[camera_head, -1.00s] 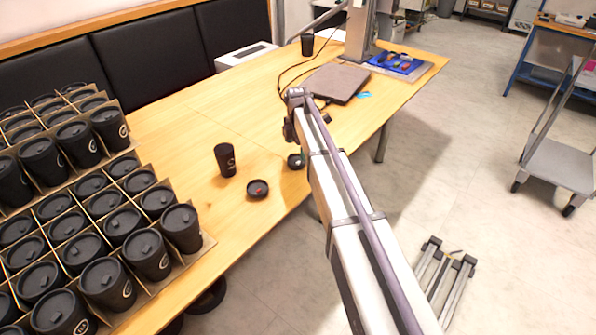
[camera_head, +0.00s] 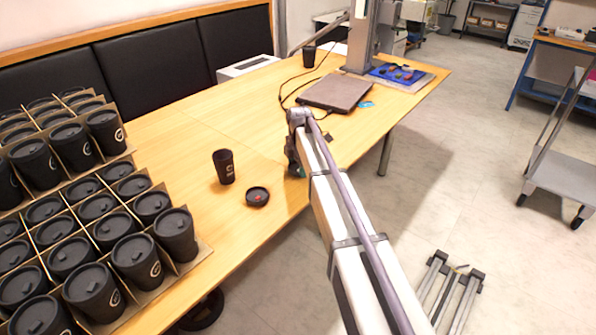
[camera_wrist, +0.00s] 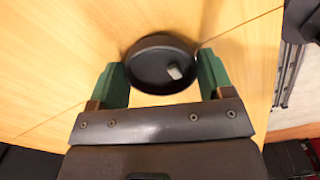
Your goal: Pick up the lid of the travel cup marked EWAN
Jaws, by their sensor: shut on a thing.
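A black travel cup (camera_head: 223,167) stands upright and open on the wooden table in the head view. The pale marking on its side is too small to read. A black lid with a red tab (camera_head: 257,196) lies on the table in front of it, to the right. My gripper (camera_head: 296,171) is to the right of both, low at the table. In the wrist view, the green fingers of my gripper (camera_wrist: 165,78) are shut on a round black lid with a grey tab (camera_wrist: 160,66). I cannot tell whether it touches the table.
Cardboard-divided crates of lidded black cups (camera_head: 120,235) fill the left side. A closed laptop (camera_head: 335,92), cables, a blue tray (camera_head: 398,73) and another black cup (camera_head: 308,50) are farther back. Bare table lies around the near cup.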

